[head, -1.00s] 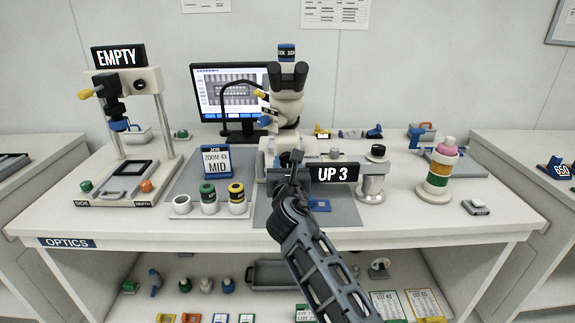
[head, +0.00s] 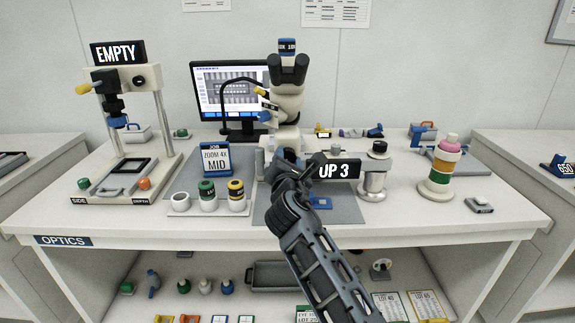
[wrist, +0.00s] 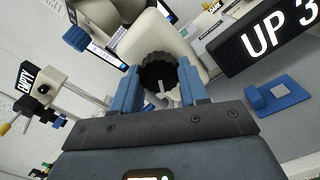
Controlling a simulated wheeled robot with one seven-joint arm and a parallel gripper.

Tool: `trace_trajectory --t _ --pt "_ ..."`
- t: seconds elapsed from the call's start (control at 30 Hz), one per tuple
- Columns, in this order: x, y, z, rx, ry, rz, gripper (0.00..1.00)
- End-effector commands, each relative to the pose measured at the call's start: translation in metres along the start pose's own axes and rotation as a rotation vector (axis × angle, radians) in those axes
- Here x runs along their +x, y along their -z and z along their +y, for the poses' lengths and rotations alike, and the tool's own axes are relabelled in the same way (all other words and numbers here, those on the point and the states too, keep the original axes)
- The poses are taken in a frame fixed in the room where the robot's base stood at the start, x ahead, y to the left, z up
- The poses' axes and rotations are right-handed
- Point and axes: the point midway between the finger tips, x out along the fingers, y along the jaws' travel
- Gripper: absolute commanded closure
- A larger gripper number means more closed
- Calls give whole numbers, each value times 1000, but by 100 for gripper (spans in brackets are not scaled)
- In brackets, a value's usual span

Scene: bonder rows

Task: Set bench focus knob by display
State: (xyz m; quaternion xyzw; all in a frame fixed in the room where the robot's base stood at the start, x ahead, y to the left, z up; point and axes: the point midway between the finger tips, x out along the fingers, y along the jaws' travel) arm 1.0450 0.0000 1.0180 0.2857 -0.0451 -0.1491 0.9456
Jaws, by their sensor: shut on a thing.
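The bench focus unit's display (head: 338,172) reads "UP 3"; it also shows large and tilted in the wrist view (wrist: 275,38). In the wrist view a black ribbed focus knob (wrist: 158,66) with a pale pointer sits on a cream housing. My gripper (wrist: 159,82) has its two blue fingers on either side of this knob and is shut on it. In the head view my gripper (head: 286,160) is in front of the microscope (head: 287,98), left of the display, and hides the knob. A job card (head: 215,159) reads "ZOOM 4X MID".
Left is a stand with an "EMPTY" sign (head: 118,53). Green, yellow and plain pots (head: 207,199) stand on the bench. A lens stack (head: 440,165) is at right. A monitor (head: 225,92) is behind. Bare bench shows at front right.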

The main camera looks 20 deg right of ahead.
Motion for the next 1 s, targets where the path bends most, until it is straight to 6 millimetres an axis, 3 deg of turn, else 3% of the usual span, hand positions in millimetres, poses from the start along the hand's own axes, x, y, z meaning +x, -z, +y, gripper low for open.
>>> trace_trajectory --t 1.0 --pt "0 2 -1 967 0 -1 87"
